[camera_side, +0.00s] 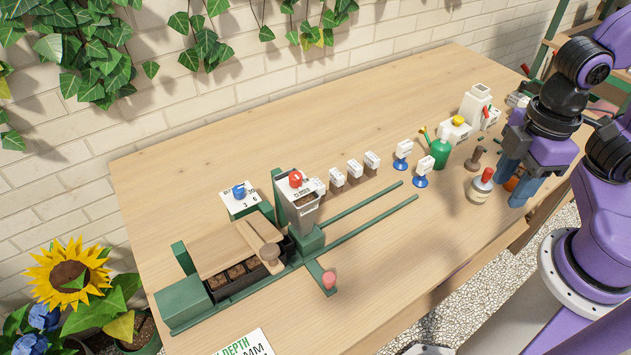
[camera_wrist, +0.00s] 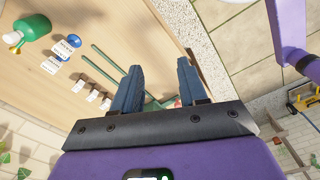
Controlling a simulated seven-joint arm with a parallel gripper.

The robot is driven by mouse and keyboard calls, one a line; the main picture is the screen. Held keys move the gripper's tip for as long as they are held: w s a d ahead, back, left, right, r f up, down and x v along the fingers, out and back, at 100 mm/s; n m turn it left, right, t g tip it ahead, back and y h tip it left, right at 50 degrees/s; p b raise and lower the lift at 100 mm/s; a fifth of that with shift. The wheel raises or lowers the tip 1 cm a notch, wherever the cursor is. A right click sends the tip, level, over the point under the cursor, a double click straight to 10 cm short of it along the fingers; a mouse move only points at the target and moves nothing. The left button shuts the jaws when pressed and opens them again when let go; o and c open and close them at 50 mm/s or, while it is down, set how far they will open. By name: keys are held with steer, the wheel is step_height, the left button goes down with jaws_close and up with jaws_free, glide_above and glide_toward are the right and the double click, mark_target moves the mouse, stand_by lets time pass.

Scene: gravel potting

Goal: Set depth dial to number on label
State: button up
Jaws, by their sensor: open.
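A blue dial knob (camera_side: 239,191) sits on a white plate (camera_side: 241,204) with printed numbers, of which 3 and 6 show, at the back left of the green potting rig. I cannot tell which number it points to.
Green rails (camera_side: 365,210) run right from the hopper. The table's back middle is clear.

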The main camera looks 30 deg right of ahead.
steer(key=shift+o, duration=1)
step_height(320, 180, up, 3)
steer(key=n, duration=0.4)
glide_above(237, 189)
steer(key=shift+g, duration=0.3)
step_height(237, 189, down, 17)
steer(key=shift+f, duration=0.1)
jaws_close()
